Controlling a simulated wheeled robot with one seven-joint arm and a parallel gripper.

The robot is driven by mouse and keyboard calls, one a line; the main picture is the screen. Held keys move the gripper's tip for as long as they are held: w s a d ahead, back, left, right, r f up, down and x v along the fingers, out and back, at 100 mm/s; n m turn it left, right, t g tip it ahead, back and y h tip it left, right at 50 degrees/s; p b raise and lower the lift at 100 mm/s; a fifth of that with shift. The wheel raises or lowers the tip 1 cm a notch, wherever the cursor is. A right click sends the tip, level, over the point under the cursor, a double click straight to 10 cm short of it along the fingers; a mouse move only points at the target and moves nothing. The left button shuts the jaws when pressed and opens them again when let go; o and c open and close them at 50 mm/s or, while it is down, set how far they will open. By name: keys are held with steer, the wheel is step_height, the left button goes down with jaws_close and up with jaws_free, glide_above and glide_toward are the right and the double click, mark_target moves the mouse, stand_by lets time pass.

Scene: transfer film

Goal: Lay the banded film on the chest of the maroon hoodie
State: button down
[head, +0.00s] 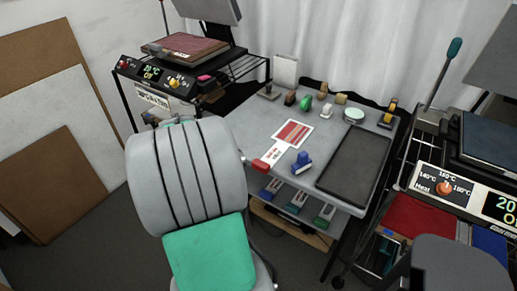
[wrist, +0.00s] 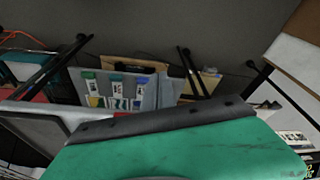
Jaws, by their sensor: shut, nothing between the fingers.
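The banded film (head: 293,133), a red sheet with white bands, lies flat on the grey table in the head view. A maroon garment (head: 188,44), which looks like the hoodie, lies flat on the left heat press, under its raised upper plate. My gripper shows in the wrist view as a wide green face with a dark edge strip (wrist: 180,120). It is shut with nothing held. In the head view its green part (head: 210,255) is below my grey banded arm link, at the near left, well apart from the film and the hoodie. The film does not show in the wrist view.
A second press (head: 462,195) stands right. Brown and white boards (head: 45,175) lean left.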

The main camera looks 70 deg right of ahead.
steer(key=s+d+r+m+g+p, duration=0.1)
steer(key=s+d+r+m+p, duration=0.15)
steer(key=s+d+m, duration=0.45)
steer(key=s+d+f+n+p, duration=0.1)
steer(key=s+d+f+n, duration=0.1)
steer(key=d+f, duration=0.7)
steer(key=shift+s+f, duration=0.15)
steer(key=shift+f, duration=0.7)
steer(key=shift+d, duration=0.1)
